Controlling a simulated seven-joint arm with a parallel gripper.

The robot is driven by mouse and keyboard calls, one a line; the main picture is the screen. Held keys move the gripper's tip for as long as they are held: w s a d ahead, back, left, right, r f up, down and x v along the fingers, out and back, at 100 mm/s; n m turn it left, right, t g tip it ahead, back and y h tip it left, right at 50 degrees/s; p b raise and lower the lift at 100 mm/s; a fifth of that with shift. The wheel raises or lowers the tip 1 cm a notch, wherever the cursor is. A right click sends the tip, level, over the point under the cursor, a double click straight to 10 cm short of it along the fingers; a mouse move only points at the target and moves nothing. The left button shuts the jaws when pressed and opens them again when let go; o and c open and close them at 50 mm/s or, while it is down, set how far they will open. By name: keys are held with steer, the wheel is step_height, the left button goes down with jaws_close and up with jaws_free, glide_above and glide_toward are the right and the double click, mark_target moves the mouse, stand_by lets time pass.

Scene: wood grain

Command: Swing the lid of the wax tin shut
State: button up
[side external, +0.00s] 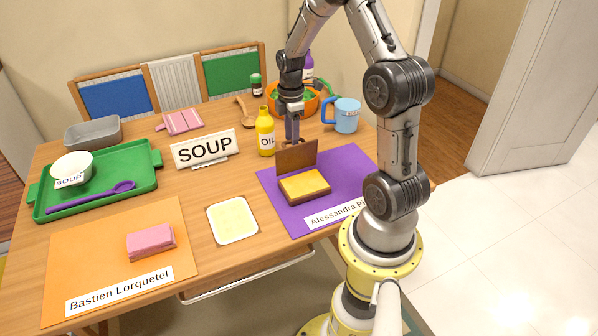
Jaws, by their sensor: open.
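The wax tin (305,187) sits on the purple mat (345,163), with a yellow surface inside a brown rim. Its brown lid (297,157) stands upright along the far edge of the tin, so the tin is open. My gripper (292,143) points down just behind the top edge of the lid. The jaws are open with nothing visible in them. The lid hides part of the fingertips, and I cannot tell whether they touch it.
A yellow oil bottle (265,133) and a SOUP sign (205,149) stand left of my gripper. An orange bowl (312,105) and a blue mug (346,115) stand behind and to the right. A pale rectangular dish (233,220) lies left of the purple mat.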

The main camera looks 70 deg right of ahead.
steer(key=c, duration=0.7)
steer(key=shift+o, duration=0.2)
steer(key=shift+s+a+r, duration=0.3)
steer(key=shift+s+a, duration=0.6)
steer(key=shift+s+a, duration=0.75)
